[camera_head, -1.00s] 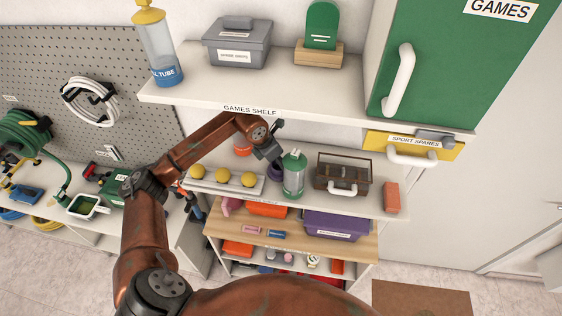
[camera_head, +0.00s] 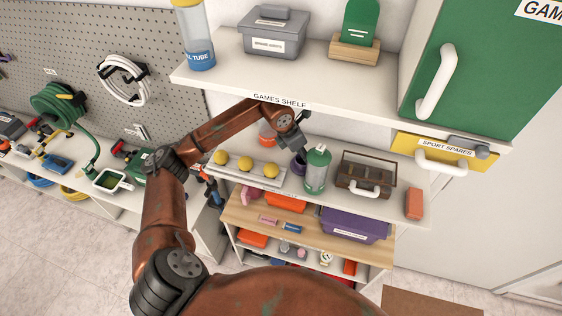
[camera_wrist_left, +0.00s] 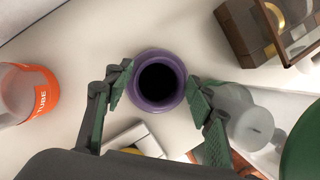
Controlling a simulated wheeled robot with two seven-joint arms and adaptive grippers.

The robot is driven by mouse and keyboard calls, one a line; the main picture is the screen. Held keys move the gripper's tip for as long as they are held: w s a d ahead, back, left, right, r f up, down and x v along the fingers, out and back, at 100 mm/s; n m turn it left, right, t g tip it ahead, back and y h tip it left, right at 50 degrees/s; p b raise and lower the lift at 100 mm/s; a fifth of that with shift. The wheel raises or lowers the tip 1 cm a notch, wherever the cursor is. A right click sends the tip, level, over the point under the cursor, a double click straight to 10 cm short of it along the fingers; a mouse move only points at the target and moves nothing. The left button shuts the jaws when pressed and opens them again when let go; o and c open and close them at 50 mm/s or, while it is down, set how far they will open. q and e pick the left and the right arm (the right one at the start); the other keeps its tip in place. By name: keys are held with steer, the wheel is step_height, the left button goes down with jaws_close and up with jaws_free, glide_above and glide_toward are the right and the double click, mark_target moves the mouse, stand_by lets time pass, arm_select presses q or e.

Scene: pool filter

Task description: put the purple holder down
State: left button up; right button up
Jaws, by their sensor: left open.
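The purple holder (camera_wrist_left: 157,80) is a round, open-topped cup with a dark inside, and it appears upright on the white shelf in the left wrist view. In the head view it (camera_head: 297,163) is mostly hidden behind my left gripper (camera_head: 292,145) and a green-capped bottle. My left gripper (camera_wrist_left: 160,98) is open, with one finger on each side of the holder. A small gap shows between the right finger and the holder; the left finger is very close to its rim, and I cannot tell if it touches. My right gripper is not in view.
The green-capped bottle (camera_head: 317,170) stands just right of the holder. A tray of yellow balls (camera_head: 246,173) and an orange-labelled tube (camera_head: 267,136) are to the left. A brown box (camera_head: 366,175) and an orange block (camera_head: 414,204) stand right. The upper shelf (camera_head: 310,82) overhangs the arm.

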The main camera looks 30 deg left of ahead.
mark_target(273, 168)
arm_select(q)
steer(key=shift+s+a+r+b, duration=0.35)
steer(key=shift+s+r+b, duration=0.1)
steer(key=shift+r, duration=0.2)
steer(key=shift+s+a+r+b, duration=0.3)
steer(key=shift+s+r, duration=0.15)
steer(key=shift+r, duration=0.15)
steer(key=s+a+b, duration=0.1)
steer(key=s, duration=0.1)
steer(key=s+a+b, duration=0.1)
steer(key=s+a, duration=0.1)
steer(key=s, duration=0.1)
steer(key=s+a+b, duration=0.1)
steer(key=s+a, duration=0.1)
steer(key=s, duration=0.1)
steer(key=shift+s+a, duration=0.1)
steer(key=shift+s, duration=0.15)
steer(key=shift+s+a+r+b, duration=0.15)
steer(key=shift+s+a+b, duration=0.15)
steer(key=shift+s, duration=0.25)
